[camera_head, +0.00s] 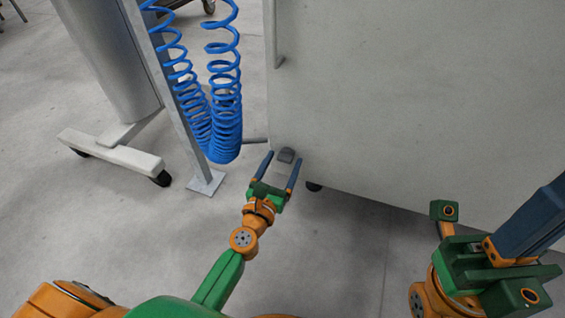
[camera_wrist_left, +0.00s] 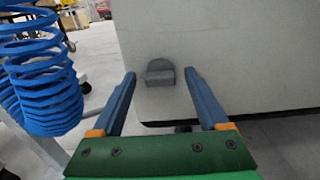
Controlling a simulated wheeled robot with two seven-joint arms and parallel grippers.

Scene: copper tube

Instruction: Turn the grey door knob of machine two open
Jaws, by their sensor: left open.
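The grey door knob (camera_head: 286,156) sits low on the pale machine panel (camera_head: 400,100), near its lower left corner. My left gripper (camera_head: 279,161) is open, with one finger on each side of the knob in the head view. In the left wrist view the knob (camera_wrist_left: 160,73) shows between and beyond the two open fingertips (camera_wrist_left: 160,76); I cannot tell whether either finger touches it. My right gripper (camera_head: 530,225) is partly in view at the right edge, away from the knob; its fingers do not show clearly enough to tell its opening.
A coiled blue hose (camera_head: 226,110) hangs left of the panel beside a grey metal post (camera_head: 170,90) with a square foot. A white wheeled stand (camera_head: 115,152) is further left. The floor (camera_head: 110,240) in front is clear.

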